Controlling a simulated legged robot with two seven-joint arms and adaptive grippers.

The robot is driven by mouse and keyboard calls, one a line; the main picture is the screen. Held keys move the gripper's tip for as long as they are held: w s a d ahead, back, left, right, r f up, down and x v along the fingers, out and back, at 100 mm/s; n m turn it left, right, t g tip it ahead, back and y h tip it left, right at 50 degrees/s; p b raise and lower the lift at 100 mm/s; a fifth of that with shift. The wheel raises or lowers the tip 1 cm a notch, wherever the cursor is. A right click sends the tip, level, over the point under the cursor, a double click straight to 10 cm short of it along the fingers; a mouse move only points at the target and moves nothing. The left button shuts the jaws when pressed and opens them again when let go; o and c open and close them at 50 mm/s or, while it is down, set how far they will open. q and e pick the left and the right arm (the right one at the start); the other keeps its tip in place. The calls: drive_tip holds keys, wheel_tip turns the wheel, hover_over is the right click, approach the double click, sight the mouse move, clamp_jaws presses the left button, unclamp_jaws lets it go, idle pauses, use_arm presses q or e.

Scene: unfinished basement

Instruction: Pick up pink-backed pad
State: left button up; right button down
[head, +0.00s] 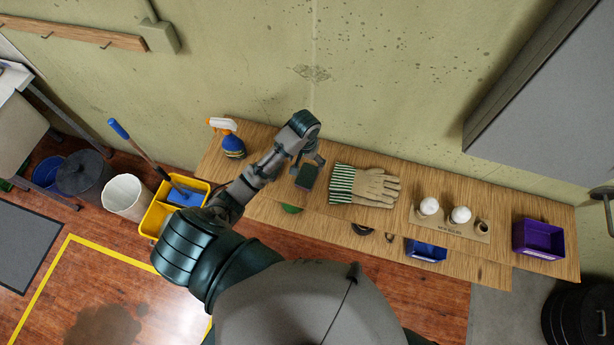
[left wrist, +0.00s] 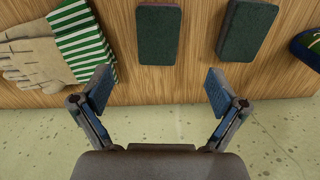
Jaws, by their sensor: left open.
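Two dark pads lie on the wooden shelf in the left wrist view. One dark green pad (left wrist: 158,36) is nearer the gloves, and the other pad (left wrist: 247,30) is to its right. In the head view one pad (head: 307,176) shows just below my left gripper (head: 310,158); the other is not clearly visible behind my arm. My left gripper (left wrist: 158,88) is open and empty, its fingers spread apart. In the wrist view the glove-side pad lies ahead, between the finger lines, with no visible contact. My right gripper is not in view.
Striped work gloves (head: 364,186) lie right of the pad. A spray bottle (head: 230,140) stands left. Further right are a holder with white bulbs (head: 450,223) and a purple bin (head: 538,240). The green wall (head: 390,80) rises behind the shelf (head: 400,165).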

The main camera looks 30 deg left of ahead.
use_arm(q)
hover_over(307, 175)
wheel_tip(307, 175, down, 6)
drive_tip(key=shift+s+r, duration=0.15)
drive_tip(key=shift+f+p, duration=0.6)
drive_tip(key=shift+f, duration=2.1)
drive_tip(key=c, duration=0.8)
